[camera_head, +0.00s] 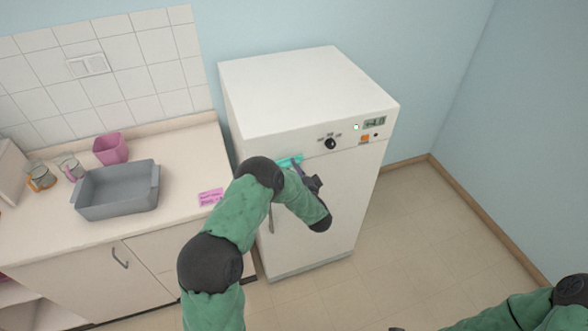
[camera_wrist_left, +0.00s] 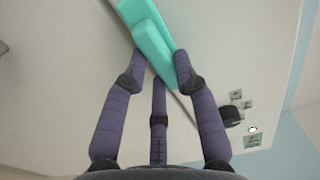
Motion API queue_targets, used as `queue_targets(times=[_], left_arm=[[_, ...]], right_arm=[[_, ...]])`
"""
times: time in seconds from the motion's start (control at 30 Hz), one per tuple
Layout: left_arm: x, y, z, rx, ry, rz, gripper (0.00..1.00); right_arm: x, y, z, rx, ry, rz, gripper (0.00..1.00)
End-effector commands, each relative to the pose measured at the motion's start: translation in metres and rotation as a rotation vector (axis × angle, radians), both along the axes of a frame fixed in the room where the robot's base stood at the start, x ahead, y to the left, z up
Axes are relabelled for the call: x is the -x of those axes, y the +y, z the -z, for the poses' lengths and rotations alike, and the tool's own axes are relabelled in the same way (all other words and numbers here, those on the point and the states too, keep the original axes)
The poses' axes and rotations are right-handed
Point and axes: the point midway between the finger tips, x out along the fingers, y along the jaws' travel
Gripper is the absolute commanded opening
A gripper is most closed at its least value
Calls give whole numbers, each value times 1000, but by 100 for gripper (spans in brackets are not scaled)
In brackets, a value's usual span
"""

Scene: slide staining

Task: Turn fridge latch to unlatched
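The white fridge (camera_head: 305,95) stands right of the counter, its door facing me. Its teal latch (camera_head: 291,161) shows on the upper left of the door, partly hidden by my left arm. In the left wrist view the latch (camera_wrist_left: 150,38) is a teal bar lying at a slant. My left gripper (camera_head: 306,180) is at the latch. Its fingertips (camera_wrist_left: 159,58) lie on both sides of the bar and appear to touch it. Only a dark bit of my right gripper (camera_head: 396,328) shows at the bottom edge of the head view.
The fridge panel has a black knob (camera_head: 330,143) and a small display (camera_head: 375,123). The counter at left holds a grey basin (camera_head: 117,190), a pink container (camera_head: 111,148), glass mugs (camera_head: 41,176) and a pink note (camera_head: 210,197). Floor right of the fridge is clear.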

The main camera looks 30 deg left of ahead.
Motion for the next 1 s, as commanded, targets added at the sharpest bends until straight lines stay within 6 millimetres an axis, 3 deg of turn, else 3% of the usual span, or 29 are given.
queue_targets(times=[0.07, 0.47, 1.0], left_arm=[[0, 0, 0, 0, 0, 1, 52], [3, -3, 0, 1, -2, 0, 52], [62, -74, 0, 1, -1, 3, 52]], right_arm=[[0, 0, 0, 0, 0, 0, 40], [0, 0, 0, 0, 0, 0, 40], [0, 0, 0, 0, 0, 0, 40]])
